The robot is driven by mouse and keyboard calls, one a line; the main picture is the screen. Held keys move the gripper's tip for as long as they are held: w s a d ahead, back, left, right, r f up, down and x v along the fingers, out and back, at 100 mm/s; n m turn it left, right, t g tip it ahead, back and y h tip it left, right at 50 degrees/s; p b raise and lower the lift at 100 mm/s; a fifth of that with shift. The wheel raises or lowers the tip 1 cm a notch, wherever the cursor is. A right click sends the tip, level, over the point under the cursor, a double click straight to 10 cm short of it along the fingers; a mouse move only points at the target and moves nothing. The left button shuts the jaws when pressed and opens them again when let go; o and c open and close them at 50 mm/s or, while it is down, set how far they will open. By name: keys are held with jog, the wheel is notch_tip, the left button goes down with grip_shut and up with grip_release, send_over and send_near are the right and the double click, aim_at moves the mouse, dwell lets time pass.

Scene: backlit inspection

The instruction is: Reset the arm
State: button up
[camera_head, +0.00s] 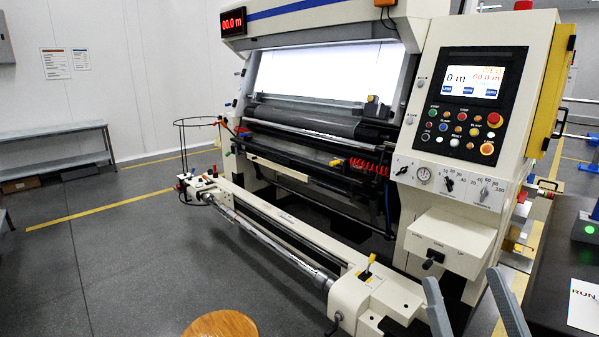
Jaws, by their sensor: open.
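My gripper (462,277) shows at the bottom right edge of the view as two grey fingers, spread apart with nothing between them. Its fingertips point up in the picture, in front of the lower part of the inspection machine's control column (455,215). Whether they touch the machine cannot be told, but no contact shows. The rest of my arm is out of view below.
The inspection machine has a lit white panel (325,78) and a long front roller (265,245). A dark table (548,285) with a printed card (584,305) stands at right. A round wooden top (222,325) is at bottom. Grey floor (120,260) is clear at left.

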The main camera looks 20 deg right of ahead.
jog(key=s+a+f+n+g+y, duration=0.1)
jog(key=s+a+f+g+y, duration=0.2)
jog(key=f, duration=0.4)
jog(key=s+a+f+n+g+y, duration=0.1)
jog(key=s+a+f+g+y, duration=0.1)
jog(key=s+a+f, duration=0.5)
jog(key=s+a+f+g, duration=0.1)
jog(key=s+f+g, duration=0.1)
jog(key=s+f, duration=0.2)
jog(key=s+a+f+g+y, duration=0.1)
jog(key=s+a+f+g, duration=0.1)
jog(key=s, duration=0.5)
notch_tip(320, 180, down, 3)
jog(key=shift+s+a+r+g, duration=0.15)
jog(key=shift+a+g, duration=0.1)
jog(key=shift+g, duration=0.25)
